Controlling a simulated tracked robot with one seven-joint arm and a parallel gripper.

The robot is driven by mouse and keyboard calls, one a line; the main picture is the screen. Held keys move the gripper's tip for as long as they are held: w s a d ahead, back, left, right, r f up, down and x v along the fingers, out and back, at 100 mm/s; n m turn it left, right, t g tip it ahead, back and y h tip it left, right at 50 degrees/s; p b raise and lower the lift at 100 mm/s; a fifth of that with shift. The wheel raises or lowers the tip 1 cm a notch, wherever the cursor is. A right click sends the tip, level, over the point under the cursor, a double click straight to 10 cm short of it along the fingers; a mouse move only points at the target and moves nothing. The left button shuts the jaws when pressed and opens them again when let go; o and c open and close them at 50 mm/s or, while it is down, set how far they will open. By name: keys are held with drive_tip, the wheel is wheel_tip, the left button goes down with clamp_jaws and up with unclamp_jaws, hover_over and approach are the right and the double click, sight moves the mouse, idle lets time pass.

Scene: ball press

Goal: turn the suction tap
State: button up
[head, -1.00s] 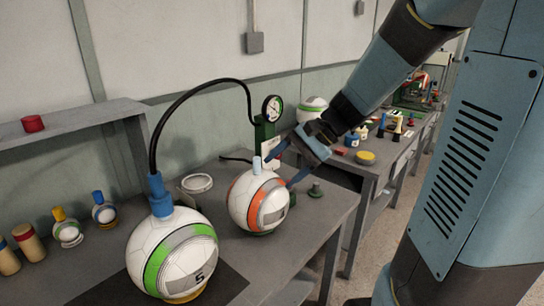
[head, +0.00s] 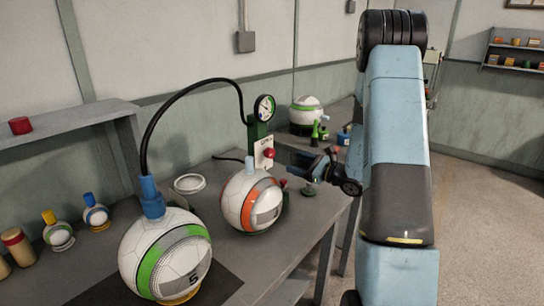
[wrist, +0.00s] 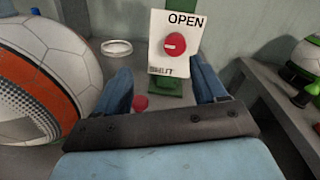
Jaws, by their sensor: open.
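The suction tap (head: 268,153) is a red round knob on a white plate, on a green post with a dial gauge (head: 264,108). In the wrist view the knob (wrist: 174,45) faces me, with a short white bar lying about level across it. My gripper (head: 284,161) is open and empty, just right of the tap in the head view. In the wrist view its two blue fingers (wrist: 162,82) stand apart either side of the post, below the knob, not touching it.
A white ball with an orange band (head: 250,202) stands close left of the tap. A ball with a green band (head: 167,254) under a hose stands nearer. A small red object (wrist: 140,102) lies low between my fingers. Another ball (wrist: 308,60) is at the right.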

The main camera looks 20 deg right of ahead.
sight(272, 154)
drive_tip(key=shift+m+t+h, duration=0.4)
drive_tip(key=shift+m+t, duration=0.1)
drive_tip(key=shift+m, duration=0.1)
drive_tip(key=x, duration=0.4)
drive_tip(key=d+f+x, duration=0.1)
drive_tip(key=x, duration=0.3)
drive_tip(key=w+x, duration=0.1)
drive_tip(key=x, duration=0.4)
drive_tip(key=shift+w+d+f, duration=0.2)
drive_tip(key=shift+f, duration=0.1)
drive_tip(key=shift+c, duration=0.4)
